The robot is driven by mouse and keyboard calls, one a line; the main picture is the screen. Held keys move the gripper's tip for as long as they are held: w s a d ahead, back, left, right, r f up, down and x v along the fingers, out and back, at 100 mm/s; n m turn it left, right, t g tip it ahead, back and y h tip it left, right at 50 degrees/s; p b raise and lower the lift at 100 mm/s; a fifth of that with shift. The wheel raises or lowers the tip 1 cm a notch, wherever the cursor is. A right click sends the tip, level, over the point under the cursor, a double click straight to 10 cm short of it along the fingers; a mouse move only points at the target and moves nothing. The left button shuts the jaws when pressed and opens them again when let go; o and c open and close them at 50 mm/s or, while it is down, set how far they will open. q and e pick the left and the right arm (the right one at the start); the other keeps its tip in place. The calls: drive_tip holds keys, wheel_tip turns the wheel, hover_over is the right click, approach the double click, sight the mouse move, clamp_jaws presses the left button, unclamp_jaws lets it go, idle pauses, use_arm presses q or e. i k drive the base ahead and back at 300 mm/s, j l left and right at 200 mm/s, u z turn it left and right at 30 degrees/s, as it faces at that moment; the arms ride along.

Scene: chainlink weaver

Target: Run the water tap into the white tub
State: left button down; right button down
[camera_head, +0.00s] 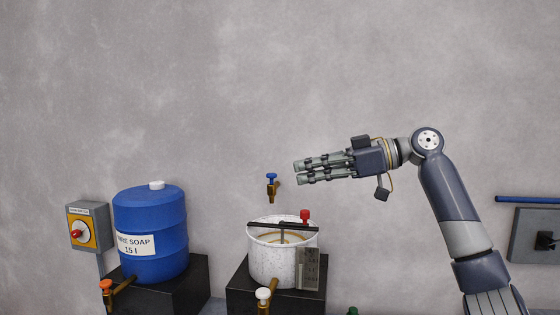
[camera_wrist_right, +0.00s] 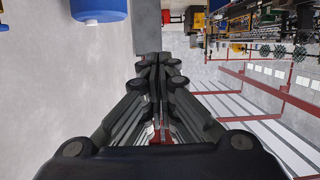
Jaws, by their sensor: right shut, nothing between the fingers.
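The water tap (camera_head: 271,186) with a blue handle is on the wall above the white tub (camera_head: 266,262). The tub is speckled white, stands on a dark block, and has a dark bar across its rim. Whether water runs from the tap cannot be told; no stream shows. My right gripper (camera_head: 298,173) is shut and empty, to the right of the tap and a little higher in the head view. Its shut fingers also show in the right wrist view (camera_wrist_right: 158,60). My left gripper is not in view.
A blue soap drum (camera_head: 165,263) stands on a dark block at left, beside a yellow switch box with a red knob (camera_head: 77,234). A red knob (camera_head: 305,215) sits at the tub's rim, and a white-handled tap (camera_head: 263,294) at its front. The wall above is bare.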

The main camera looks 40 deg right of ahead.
sight(271, 176)
drive_tip(key=i+l, duration=0.4)
drive_tip(key=l, duration=0.15)
drive_tip(key=i+l, duration=0.4)
drive_tip(key=l, duration=0.1)
